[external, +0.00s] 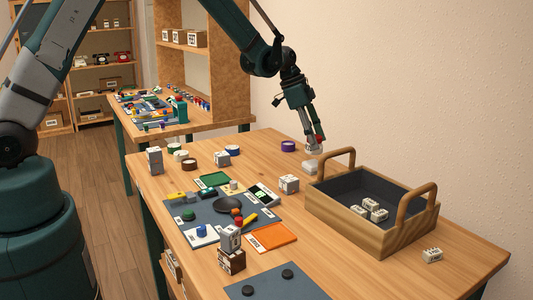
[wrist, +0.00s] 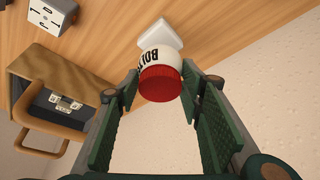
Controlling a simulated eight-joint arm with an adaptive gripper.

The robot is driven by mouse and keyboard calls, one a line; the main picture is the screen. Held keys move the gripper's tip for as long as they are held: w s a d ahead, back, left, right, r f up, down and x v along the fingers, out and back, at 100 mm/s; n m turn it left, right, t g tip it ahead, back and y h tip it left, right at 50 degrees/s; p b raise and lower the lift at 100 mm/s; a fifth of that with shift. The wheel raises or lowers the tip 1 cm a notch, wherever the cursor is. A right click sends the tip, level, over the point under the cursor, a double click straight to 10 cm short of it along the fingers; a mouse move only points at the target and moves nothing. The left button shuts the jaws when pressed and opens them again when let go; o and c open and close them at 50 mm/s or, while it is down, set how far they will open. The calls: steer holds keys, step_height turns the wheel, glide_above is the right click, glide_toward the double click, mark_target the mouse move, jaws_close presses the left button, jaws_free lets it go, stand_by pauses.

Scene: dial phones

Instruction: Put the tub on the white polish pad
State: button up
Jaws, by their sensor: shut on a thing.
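The tub is white with a red lid and dark lettering that starts "BOLT". It shows in the wrist view (wrist: 160,78) between the fingers and in the external view (external: 313,150) under the fingertips. My gripper (external: 318,140) points down and is shut on the tub; its green fingers show on both sides in the wrist view (wrist: 160,92). The white polish pad (external: 310,167) lies on the table just below the tub in the external view. In the wrist view the pad (wrist: 158,33) shows just beyond the tub's base. I cannot tell whether they touch.
A wooden crate (external: 412,234) with raised handles and several small boxes inside stands right of the pad. A grey-white box (external: 289,184) stands in front of the pad, and a purple roll (external: 288,146) lies behind it. A wall runs close along the table's back.

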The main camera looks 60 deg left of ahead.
steer(key=shift+f, duration=0.1)
steer(key=shift+f, duration=1.75)
steer(key=shift+f, duration=0.15)
steer(key=o, duration=0.9)
steer(key=shift+o, duration=0.3)
steer(key=v, duration=1.2)
steer(key=shift+p, duration=0.3)
steer(key=shift+d+r, duration=0.1)
steer(key=shift+r, duration=0.1)
